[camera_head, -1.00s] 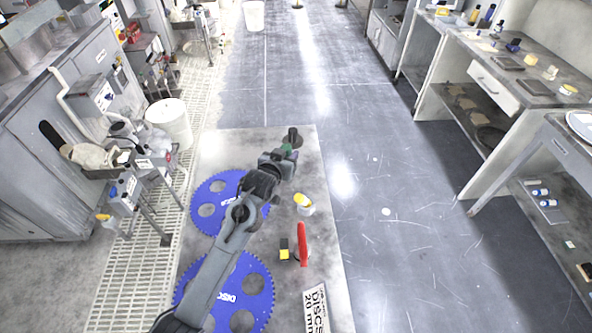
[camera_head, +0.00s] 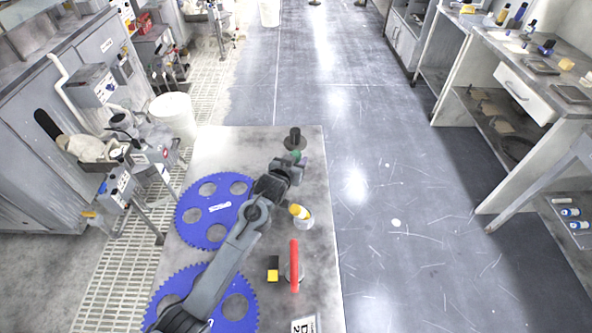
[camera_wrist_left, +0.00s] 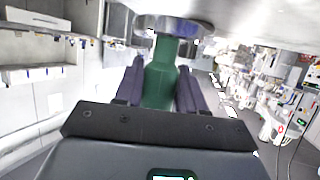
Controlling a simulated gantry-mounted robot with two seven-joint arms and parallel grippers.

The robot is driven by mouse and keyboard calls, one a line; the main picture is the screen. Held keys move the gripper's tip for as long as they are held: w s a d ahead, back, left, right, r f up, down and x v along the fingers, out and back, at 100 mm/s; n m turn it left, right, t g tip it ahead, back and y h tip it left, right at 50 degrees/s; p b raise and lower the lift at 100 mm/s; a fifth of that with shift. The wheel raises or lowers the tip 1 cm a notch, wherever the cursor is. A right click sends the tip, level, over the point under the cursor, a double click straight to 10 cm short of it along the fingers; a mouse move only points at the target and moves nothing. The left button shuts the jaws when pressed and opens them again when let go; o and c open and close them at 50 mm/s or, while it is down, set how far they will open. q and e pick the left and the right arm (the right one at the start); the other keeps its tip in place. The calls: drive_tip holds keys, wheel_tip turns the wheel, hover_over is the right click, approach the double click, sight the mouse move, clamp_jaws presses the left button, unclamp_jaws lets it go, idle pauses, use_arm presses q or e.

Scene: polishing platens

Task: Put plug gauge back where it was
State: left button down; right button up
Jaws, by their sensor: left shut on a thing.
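The plug gauge (camera_wrist_left: 160,84) has a green handle and a wide grey metal end, seen at the top of the left wrist view. My left gripper (camera_wrist_left: 158,90) is shut on the green handle, one finger on each side. In the head view my left gripper (camera_head: 293,168) is over the far end of the grey table. The gauge shows there as a bit of green (camera_head: 297,155) at the fingertips, with a dark round piece just beyond. I cannot tell whether the gauge touches the table. My right gripper is not in view.
Two blue toothed discs (camera_head: 213,207) lie on the grey table (camera_head: 240,140), partly behind my left arm. A yellow-topped white container (camera_head: 301,216), a black and yellow block (camera_head: 273,269) and a red upright object (camera_head: 294,266) stand right of the arm. A white bucket (camera_head: 173,116) stands left.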

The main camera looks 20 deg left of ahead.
use_arm(q)
drive_tip(key=shift+w+f, duration=0.15)
drive_tip(key=shift+f, duration=0.2)
wheel_tip(320, 180, down, 3)
drive_tip(key=shift+r+b, duration=0.15)
drive_tip(key=shift+b, duration=0.3)
drive_tip(key=c, duration=0.7)
unclamp_jaws()
drive_tip(key=shift+f, duration=0.3)
drive_tip(key=shift+o, duration=0.2)
